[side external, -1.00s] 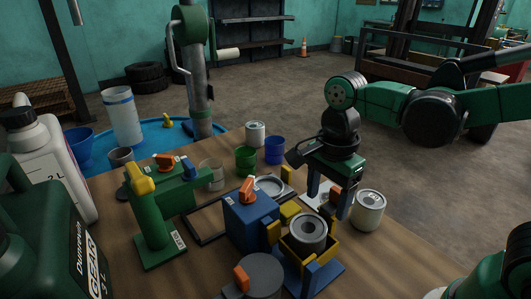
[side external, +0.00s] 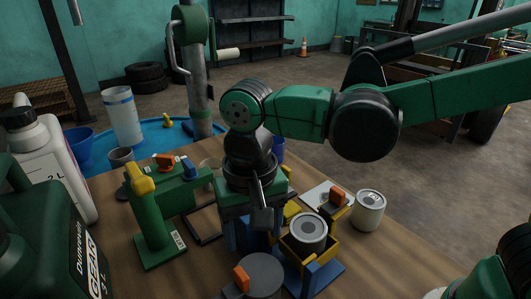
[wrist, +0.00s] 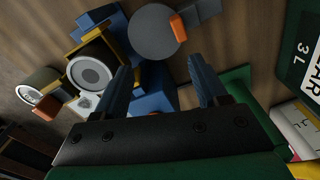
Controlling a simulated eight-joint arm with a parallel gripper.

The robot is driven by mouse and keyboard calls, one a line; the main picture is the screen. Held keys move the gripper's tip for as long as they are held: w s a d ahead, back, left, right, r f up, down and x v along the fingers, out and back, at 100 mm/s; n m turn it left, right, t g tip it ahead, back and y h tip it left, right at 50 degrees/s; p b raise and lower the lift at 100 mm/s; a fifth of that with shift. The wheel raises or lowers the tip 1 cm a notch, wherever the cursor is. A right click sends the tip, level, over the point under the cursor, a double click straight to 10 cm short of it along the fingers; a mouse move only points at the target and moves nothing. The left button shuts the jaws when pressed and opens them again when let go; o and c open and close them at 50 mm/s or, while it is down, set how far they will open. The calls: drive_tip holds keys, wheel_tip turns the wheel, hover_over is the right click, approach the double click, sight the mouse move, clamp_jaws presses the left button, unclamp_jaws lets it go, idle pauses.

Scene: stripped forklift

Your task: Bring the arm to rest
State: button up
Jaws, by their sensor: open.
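My gripper (side external: 245,238) hangs over the middle of the wooden table (side external: 125,280), pointing down, in the side external view. It hides most of the blue block that stands there. In the wrist view my gripper (wrist: 160,72) shows two blue fingers spread apart. Nothing is clasped between them. Part of the blue block (wrist: 153,80) lies below and between the fingers; I cannot tell how far below. My green arm comes in from the right.
The yellow-and-blue holder (side external: 300,262) with a can (side external: 308,230) stands right of my gripper. A green stand (side external: 155,225) is on its left. A grey disc (side external: 262,275) lies in front. Another can (side external: 369,210) stands at the table's right edge.

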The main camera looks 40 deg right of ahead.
sight(239, 273)
drive_tip(key=a+n, duration=0.1)
drive_tip(key=a+f+n, duration=0.1)
drive_tip(key=s+a+n, duration=0.1)
drive_tip(key=shift+f, duration=0.3)
wheel_tip(239, 273, down, 5)
drive_tip(key=shift+w+r, duration=0.1)
drive_tip(key=shift+r, duration=0.05)
wheel_tip(239, 273, up, 13)
drive_tip(key=w+m, duration=0.2)
drive_tip(key=m, duration=0.8)
drive_tip(key=shift+w+a, duration=0.15)
drive_tip(key=shift+w, duration=0.2)
